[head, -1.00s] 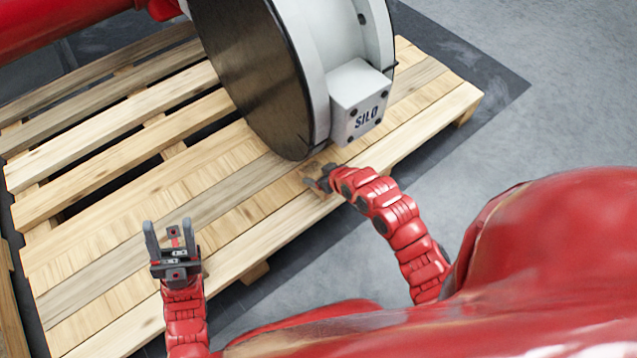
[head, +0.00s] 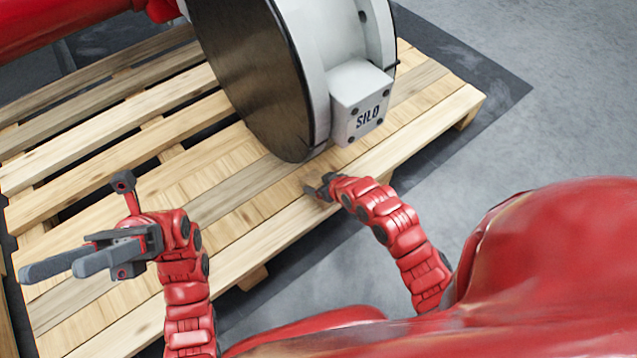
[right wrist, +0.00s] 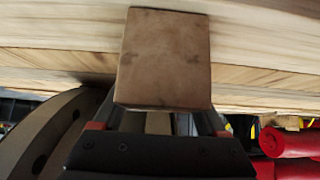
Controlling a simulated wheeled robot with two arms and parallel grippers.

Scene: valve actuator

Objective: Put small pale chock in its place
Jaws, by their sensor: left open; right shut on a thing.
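The chock (right wrist: 164,62) is a small tan-brown block with a square face, upright between my right gripper's fingers in the right wrist view. In the head view the chock (head: 310,186) is a small, partly hidden patch at my right gripper (head: 321,189). This gripper is shut on it, low over the pallet's near boards, just in front of the drum-shaped body. Whether the chock touches the boards cannot be told. My left gripper (head: 54,270) is open and empty over the pallet's left part, fingers pointing left.
The wooden pallet (head: 100,195) has open gaps between its far boards. A big white drum-shaped body (head: 305,25) with a dark round face rests on it, bearing a box marked SILO (head: 361,98). Grey floor (head: 540,130) lies clear to the right.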

